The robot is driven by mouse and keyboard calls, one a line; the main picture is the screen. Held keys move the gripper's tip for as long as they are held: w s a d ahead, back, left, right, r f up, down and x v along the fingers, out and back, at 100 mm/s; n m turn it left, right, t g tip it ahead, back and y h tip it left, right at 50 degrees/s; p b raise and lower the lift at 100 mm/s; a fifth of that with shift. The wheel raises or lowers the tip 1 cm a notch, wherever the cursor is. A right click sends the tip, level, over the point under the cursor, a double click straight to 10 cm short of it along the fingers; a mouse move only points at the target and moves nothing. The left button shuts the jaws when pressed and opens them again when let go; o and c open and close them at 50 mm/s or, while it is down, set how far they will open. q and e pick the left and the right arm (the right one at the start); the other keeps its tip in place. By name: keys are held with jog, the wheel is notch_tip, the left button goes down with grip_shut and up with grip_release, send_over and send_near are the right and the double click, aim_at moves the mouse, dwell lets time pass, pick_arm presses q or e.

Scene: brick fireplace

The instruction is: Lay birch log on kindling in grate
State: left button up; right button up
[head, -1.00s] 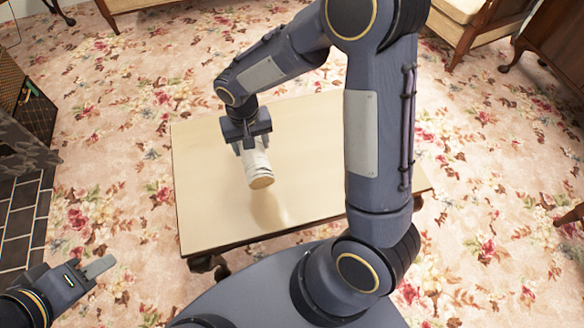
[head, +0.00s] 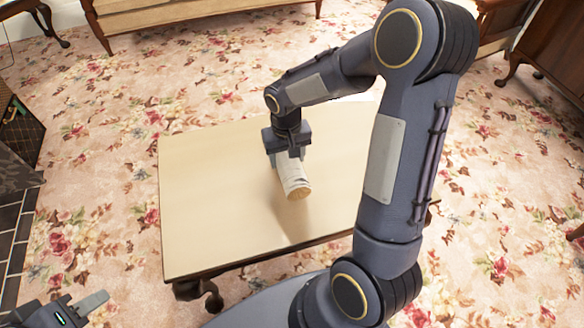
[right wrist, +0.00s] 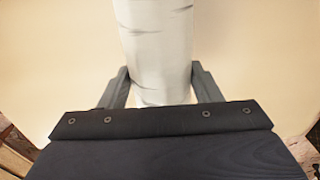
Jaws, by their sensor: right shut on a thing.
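The birch log (head: 294,181) is white with dark marks and a tan cut end. It also shows in the right wrist view (right wrist: 158,45), running away between the fingers. My right gripper (head: 288,156) is shut on the log and holds it over the wooden table (head: 205,215). A shadow lies on the tabletop below the log, and the log looks raised above it. My left gripper (head: 92,303) is at the lower left, off the table and away from the log; I cannot tell its opening. Neither grate nor kindling is clearly visible.
Dark hearth tiles (head: 10,225) and a grey stone edge (head: 15,172) are at the left edge. A dark box-like thing (head: 22,130) stands behind them. A sofa (head: 200,14) is at the back. Floral carpet is clear between table and hearth.

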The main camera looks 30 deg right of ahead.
jog(key=shift+d+f, duration=0.4)
jog(key=shift+f, duration=0.1)
jog(key=shift+d+f+b, duration=0.2)
jog(key=shift+f+b, duration=0.15)
jog(key=shift+f, duration=0.6)
jog(key=shift+d+f+b, duration=0.15)
jog(key=shift+f+b, duration=0.2)
jog(key=shift+f, duration=0.55)
jog(key=shift+f, duration=0.2)
jog(key=o, duration=1.2)
jog(key=shift+o, duration=0.2)
jog(key=shift+r, duration=0.15)
